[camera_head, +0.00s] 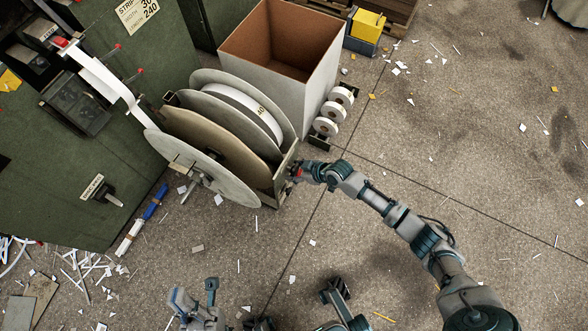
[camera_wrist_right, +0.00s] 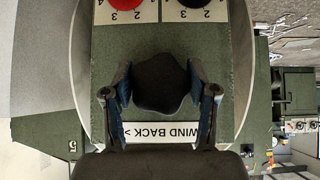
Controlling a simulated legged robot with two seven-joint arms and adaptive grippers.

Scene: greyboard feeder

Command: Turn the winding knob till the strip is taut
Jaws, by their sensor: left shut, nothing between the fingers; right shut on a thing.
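The winding knob (camera_wrist_right: 162,84) is black and lobed, above a "WIND BACK >" label (camera_wrist_right: 160,132) that reads upside down in the right wrist view. My right gripper (camera_wrist_right: 162,95) has one finger on each side of it and is shut on it. In the head view my right gripper (camera_head: 297,172) is at the near right end of the reel stand, hiding the knob. My left gripper (camera_head: 196,296) is shut and empty, low in the head view.
A red knob (camera_wrist_right: 119,6) and a black knob (camera_wrist_right: 197,6) sit on numbered dials beyond the winding knob. A tall open box (camera_head: 290,85) and small white rolls (camera_head: 332,112) stand behind the reels. Paper scraps litter the floor; the right side is open.

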